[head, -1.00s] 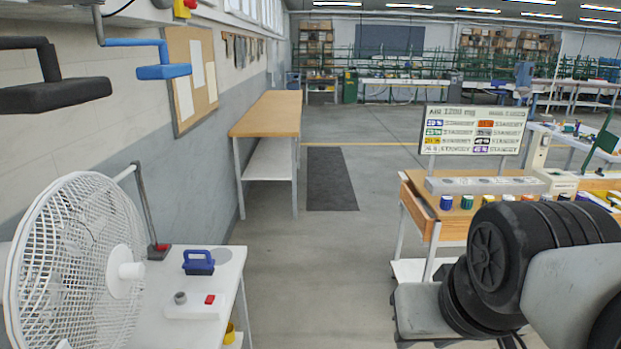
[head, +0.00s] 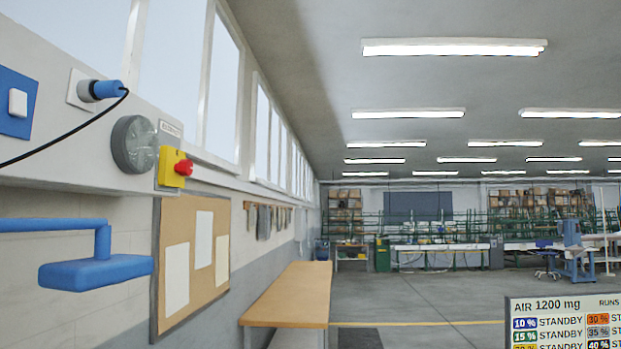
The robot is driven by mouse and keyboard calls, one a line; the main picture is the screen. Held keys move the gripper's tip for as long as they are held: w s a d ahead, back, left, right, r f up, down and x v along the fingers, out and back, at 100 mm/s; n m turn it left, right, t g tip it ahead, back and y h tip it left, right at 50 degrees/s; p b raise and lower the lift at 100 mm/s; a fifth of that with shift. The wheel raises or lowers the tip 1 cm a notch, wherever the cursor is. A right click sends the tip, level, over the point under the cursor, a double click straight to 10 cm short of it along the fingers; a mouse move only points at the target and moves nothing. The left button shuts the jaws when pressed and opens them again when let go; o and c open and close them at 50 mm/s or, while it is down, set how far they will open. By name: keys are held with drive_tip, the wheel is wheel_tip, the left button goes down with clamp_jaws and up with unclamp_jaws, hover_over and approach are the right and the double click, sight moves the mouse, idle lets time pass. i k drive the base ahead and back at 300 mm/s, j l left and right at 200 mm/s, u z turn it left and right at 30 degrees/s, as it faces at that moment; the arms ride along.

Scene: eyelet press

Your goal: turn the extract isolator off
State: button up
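The isolator (head: 173,168) is a yellow box with a red knob, mounted at the right end of a pale wall panel on the left, below the windows. A small label plate (head: 170,128) sits just above it, its lettering too small to read. The knob's on or off position cannot be told from here. My gripper is not in view.
Left of the isolator are a round grey fitting (head: 134,144), a blue plug (head: 103,89) with a black cable and a blue switch plate (head: 16,103). A blue arm-like fixture (head: 96,272) juts out below. A wooden bench (head: 288,297) stands along the wall; floor beyond is open.

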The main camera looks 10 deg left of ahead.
sight(185, 167)
drive_tip(key=i, duration=1.6)
